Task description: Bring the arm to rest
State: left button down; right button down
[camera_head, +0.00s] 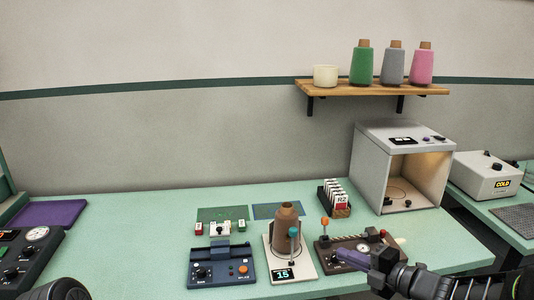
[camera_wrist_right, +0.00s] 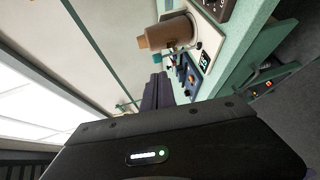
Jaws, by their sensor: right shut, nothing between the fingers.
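My right arm comes in from the lower right in the head view. Its right gripper (camera_head: 341,254) is shut and empty, held in front of a dark brown device with a gauge (camera_head: 363,246). In the right wrist view the dark purple fingers (camera_wrist_right: 156,90) lie together, with nothing between them. Only a dark rounded part of my left arm shows at the lower left of the head view. The left gripper is out of view.
A brown cone (camera_head: 287,226) stands on a white scale (camera_head: 293,268) reading 15, left of the right gripper. A blue device (camera_head: 222,268), card box (camera_head: 335,198) and open-fronted cabinet (camera_head: 373,172) stand on the green table (camera_head: 130,240). Spools sit on a wall shelf (camera_head: 371,88).

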jog(key=s+a+f+n+g+h, duration=0.1)
jog(key=s+f+n+g+h, duration=0.3)
jog(key=f+n, duration=0.6)
jog(key=s+f+n+g+h, duration=0.1)
jog(key=s+f+n+g, duration=0.1)
jog(key=s+f+n, duration=0.65)
jog(key=s+a+f+n+g+h, duration=0.1)
jog(key=s+f+n+g+h, duration=0.2)
jog(key=f+n, duration=0.85)
jog(key=s+a+f+n+g+y, duration=0.1)
jog(key=s+a+f+n, duration=0.3)
jog(key=s+a+n, duration=0.3)
jog(key=s+a+f+n+g+y, duration=0.1)
jog(key=s+a+f+n+g, duration=0.1)
jog(key=s+a+f+n, duration=0.2)
jog(key=s+a+n, duration=0.3)
jog(key=s, duration=0.1)
jog(key=shift+s+a+n+y, duration=0.3)
jog(key=shift+s+a+n, duration=0.05)
jog(key=shift+n, duration=0.05)
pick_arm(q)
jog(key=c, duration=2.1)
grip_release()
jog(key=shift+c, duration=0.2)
pick_arm(e)
jog(key=shift+f, duration=0.1)
